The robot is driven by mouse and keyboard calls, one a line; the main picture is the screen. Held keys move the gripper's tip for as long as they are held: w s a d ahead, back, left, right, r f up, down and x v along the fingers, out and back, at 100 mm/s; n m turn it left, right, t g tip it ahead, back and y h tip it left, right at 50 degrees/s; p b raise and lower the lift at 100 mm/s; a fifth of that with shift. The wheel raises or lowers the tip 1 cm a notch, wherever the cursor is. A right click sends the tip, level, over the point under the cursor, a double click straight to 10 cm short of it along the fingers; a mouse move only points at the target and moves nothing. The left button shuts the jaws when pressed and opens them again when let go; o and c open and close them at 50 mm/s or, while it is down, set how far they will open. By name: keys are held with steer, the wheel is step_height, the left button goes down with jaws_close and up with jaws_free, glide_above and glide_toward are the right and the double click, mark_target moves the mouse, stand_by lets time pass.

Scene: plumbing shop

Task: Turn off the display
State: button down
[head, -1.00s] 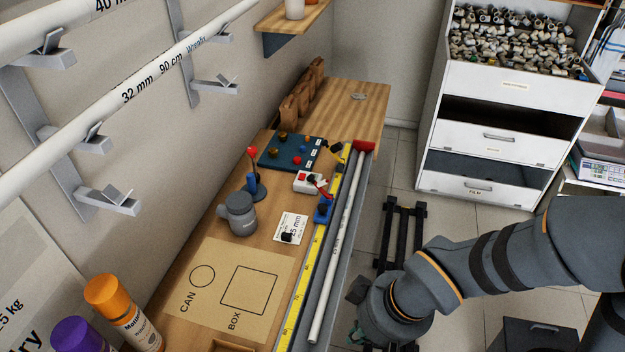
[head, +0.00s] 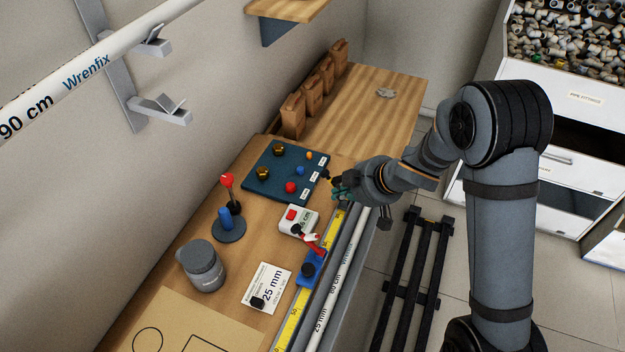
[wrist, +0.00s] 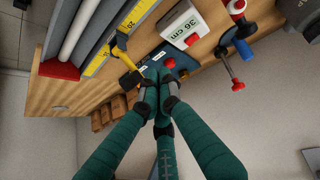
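The display (head: 299,222) is a small white box with a red button (head: 291,214) on top, lying on the bench beside the yellow ruler. In the wrist view, the display (wrist: 177,24) reads "36 cm", and its red button (wrist: 192,39) is at the edge of the box. My gripper (head: 338,190) is up and to the right of the display in the head view, near the right edge of the blue board. In the wrist view, the teal fingers of my gripper (wrist: 157,84) are drawn together and apart from the display. Nothing shows between them.
The dark blue board (head: 282,172) carries several coloured knobs. A red-topped lever (head: 228,182), a grey can (head: 202,265) and a size card (head: 266,287) stand or lie around the display. The yellow ruler (head: 289,328) and a blue clamp (head: 311,268) border it.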

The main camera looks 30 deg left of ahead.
steer(key=a+n, duration=0.1)
steer(key=a, duration=0.1)
steer(key=g+y, duration=0.2)
glide_above(293, 218)
step_height(293, 218, down, 4)
steer(key=shift+f+p, duration=0.2)
steer(key=shift+p, duration=0.1)
steer(key=shift+w+d+f, duration=0.1)
steer(key=shift+w+f, duration=0.1)
steer(key=shift+f, duration=0.4)
steer(key=shift+w+f, duration=0.15)
steer(key=shift+f, duration=0.45)
steer(key=shift+f+p, duration=0.35)
steer(key=shift+f, duration=0.35)
steer(key=shift+w, duration=0.1)
